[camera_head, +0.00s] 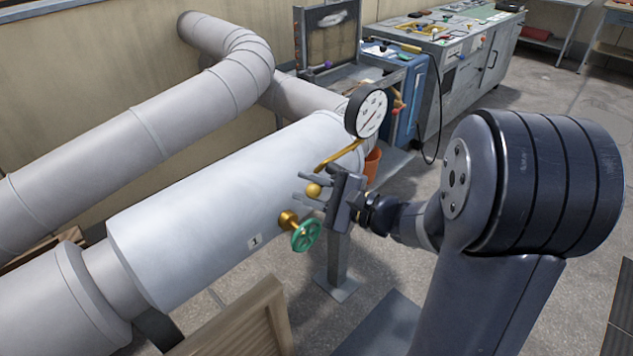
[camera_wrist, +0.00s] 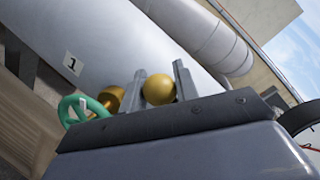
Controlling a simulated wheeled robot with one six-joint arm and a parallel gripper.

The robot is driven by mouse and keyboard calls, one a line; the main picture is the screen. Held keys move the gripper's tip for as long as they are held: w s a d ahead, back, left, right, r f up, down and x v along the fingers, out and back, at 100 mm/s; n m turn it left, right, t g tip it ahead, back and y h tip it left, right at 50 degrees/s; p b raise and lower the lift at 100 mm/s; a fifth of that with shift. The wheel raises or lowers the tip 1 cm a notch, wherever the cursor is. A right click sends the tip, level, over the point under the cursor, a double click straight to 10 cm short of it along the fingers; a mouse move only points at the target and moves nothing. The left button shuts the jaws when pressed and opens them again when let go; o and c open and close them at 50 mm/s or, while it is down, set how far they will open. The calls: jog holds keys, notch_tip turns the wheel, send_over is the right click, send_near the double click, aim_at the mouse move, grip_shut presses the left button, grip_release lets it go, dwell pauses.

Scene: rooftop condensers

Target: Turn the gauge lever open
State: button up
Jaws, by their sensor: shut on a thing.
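A round white dial gauge (camera_head: 366,111) with a dark rim stands at the right end of the thick pale pipe (camera_head: 200,222). A yellow lever (camera_head: 338,157) slants just below it, down to the left. My gripper (camera_head: 308,189) is at the pipe's front side, below the lever. Its two fingers are shut on a brass ball (camera_head: 313,190). In the wrist view the ball (camera_wrist: 158,89) sits between the fingers of my gripper (camera_wrist: 161,87). I cannot tell how the ball joins the lever or pipe.
A green handwheel (camera_head: 306,235) on a brass stem is close below left of my gripper, near a "1" label (camera_head: 255,241). A wooden crate (camera_head: 235,325) stands in front. An orange bucket (camera_head: 372,164) and grey workbench (camera_head: 450,60) are behind.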

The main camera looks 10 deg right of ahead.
jog(key=shift+c, duration=1.4)
jog(key=shift+w+r, duration=0.1)
grip_shut()
jog(key=shift+r, duration=0.1)
jog(key=shift+r+m+p, duration=0.15)
jog(key=shift+m+p, duration=0.2)
jog(key=shift+m, duration=0.05)
jog(key=shift+w+r+m+t+p, duration=0.1)
jog(key=shift+r+m+t+p, duration=0.3)
jog(key=shift+r+m+p, duration=0.45)
jog(key=r+m+p, duration=0.2)
jog(key=m, duration=0.1)
notch_tip(320, 180, up, 4)
jog(key=m+t+h+p, duration=0.2)
jog(key=m+t+p, duration=0.4)
jog(key=m+p, duration=0.7)
send_over(334, 164)
jog(key=b, duration=0.3)
jog(key=shift+w+r+m, duration=0.1)
jog(key=shift+r+m, duration=0.05)
jog(key=shift+m, duration=1.3)
